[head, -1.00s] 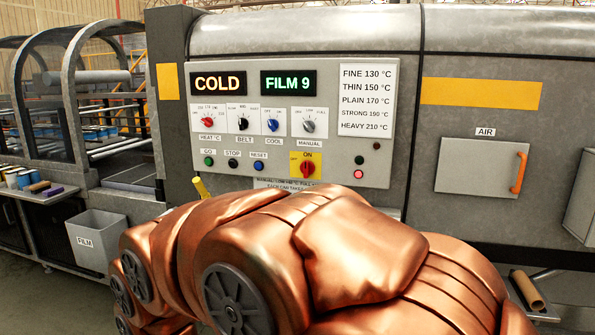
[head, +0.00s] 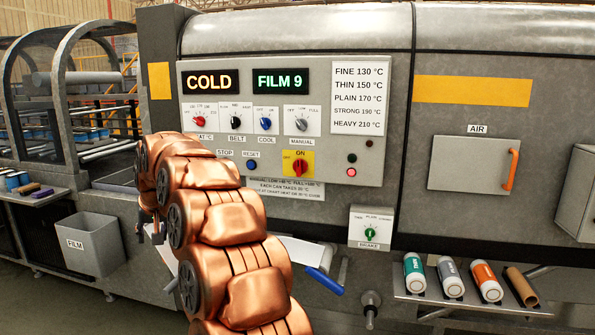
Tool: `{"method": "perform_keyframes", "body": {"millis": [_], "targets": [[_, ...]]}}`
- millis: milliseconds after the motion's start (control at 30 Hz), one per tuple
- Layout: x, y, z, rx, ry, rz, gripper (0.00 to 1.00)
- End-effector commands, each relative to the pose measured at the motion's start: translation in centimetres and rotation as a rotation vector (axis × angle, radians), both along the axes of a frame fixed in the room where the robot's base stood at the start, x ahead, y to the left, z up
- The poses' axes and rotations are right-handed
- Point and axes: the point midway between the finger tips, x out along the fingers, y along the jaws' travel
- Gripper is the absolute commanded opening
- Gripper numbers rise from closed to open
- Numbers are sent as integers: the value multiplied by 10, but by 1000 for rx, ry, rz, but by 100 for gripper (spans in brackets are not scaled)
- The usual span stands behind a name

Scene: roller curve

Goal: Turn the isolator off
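The isolator (head: 299,166) is a red rotary knob on a yellow plate at the lower middle of the control panel (head: 225,147). The word ON shows above the knob, and the knob looks upright, in line with it. My copper arm rises left of the isolator and bends over near the panel's left edge. What looks like my gripper (head: 153,231) hangs at the arm's far end, low and left of the panel, apart from the isolator. It is small and partly behind the arm, so its fingers cannot be made out.
The panel also has COLD and FILM 9 displays, several knobs and buttons, and a lit red lamp (head: 351,172). Below are a BRAKE box (head: 371,228), a blue handle (head: 323,281) and a shelf of rolls (head: 450,292). A FILM bin (head: 93,245) stands left. Space before the isolator is clear.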

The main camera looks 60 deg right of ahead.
Motion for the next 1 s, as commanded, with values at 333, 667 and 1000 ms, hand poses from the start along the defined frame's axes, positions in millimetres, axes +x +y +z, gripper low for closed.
{"method": "perform_keyframes", "body": {"millis": [333,667,1000], "targets": [[64,-142,2,-71,-171,-220,44],[72,-279,3,-196,-313,-428,44],[36,-400,6,-385,-443,-618,44]]}}
